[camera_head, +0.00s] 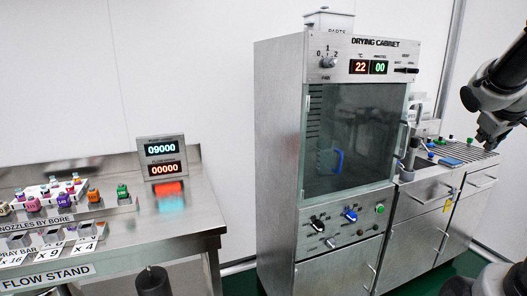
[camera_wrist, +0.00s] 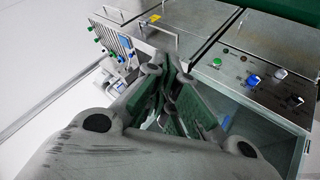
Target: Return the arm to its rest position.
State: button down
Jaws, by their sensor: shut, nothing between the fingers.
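My arm comes in from the right edge in the head view, dark and jointed, and ends over the counter right of the drying cabinet (camera_head: 279,150). In the wrist view my gripper (camera_wrist: 168,72) is shut, its fingertips together and nothing between them. The green-padded fingers hang clear in the air, and the cabinet's glass front (camera_wrist: 258,128) lies beyond them to the right. In the head view the cabinet door (camera_head: 350,140) looks shut, with a blue handle-like shape behind the glass.
The flow stand (camera_head: 165,235) with coloured nozzles and a display (camera_head: 162,158) stands at left. A steel counter (camera_head: 425,199) with drawers and small parts adjoins the cabinet at right. Cabinet knobs (camera_head: 350,215) face forward. The wrist view also shows green and blue knobs (camera_wrist: 253,80).

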jog(key=s+a+f+g+y, duration=0.1)
jog(key=s+a+f+y, duration=0.2)
jog(key=s+a, duration=0.6)
jog(key=s+a+f+m+g+y, duration=0.1)
jog(key=s+a+f+g+y, duration=0.1)
jog(key=s+a, duration=0.6)
jog(key=a+f, duration=0.1)
jog(key=a, duration=0.5)
jog(key=shift+s+f+y, duration=0.2)
jog(key=shift+s+y, duration=0.15)
jog(key=shift+y, duration=0.05)
